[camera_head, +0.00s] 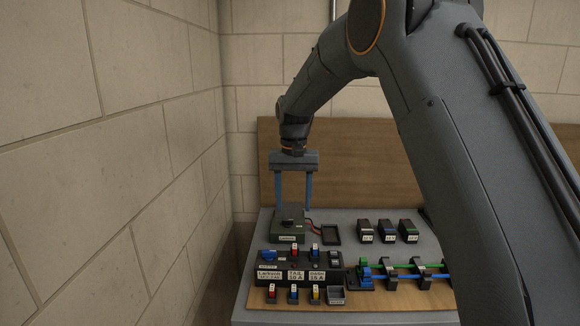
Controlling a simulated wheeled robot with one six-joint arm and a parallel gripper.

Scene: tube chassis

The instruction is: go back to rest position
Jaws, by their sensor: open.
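My gripper (293,188) points down over the back left of the grey bench (262,229). Its two blue fingers are spread apart. A dark green box (287,234) with a label stands below and between the fingers in the picture, and I see nothing held. I cannot tell how close the fingertips are to the box. My arm reaches in from the right and hides the right part of the bench.
A black panel (303,264) with labels, switches and coloured parts sits in front of the box. Small coloured pieces stand before it. Several dark labelled blocks (387,231) stand at the back right. Green and blue tubes (403,275) lie in clips. A stone wall (110,130) rises at the left.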

